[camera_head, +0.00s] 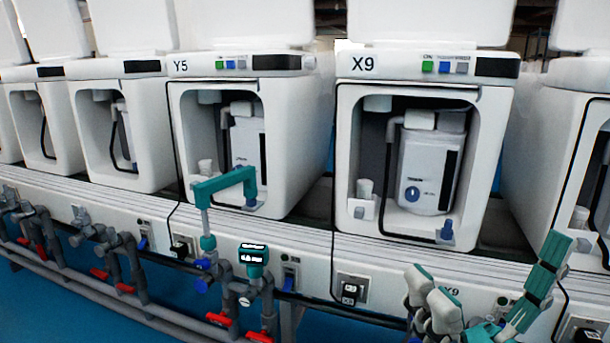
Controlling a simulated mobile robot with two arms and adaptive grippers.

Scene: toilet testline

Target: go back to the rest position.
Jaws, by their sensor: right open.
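My right gripper (482,285) is at the lower right, in front of the toilet unit marked X9 (360,75). Its teal and grey fingers are spread apart, with nothing seen between them. The bottom edge of the picture cuts off the rest of that arm. My left gripper is not in view.
A row of white toilet units, one marked Y5 (181,66), stands behind a long white ledge (320,240). Grey pipes (130,300) with red valve handles run along the front at the left.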

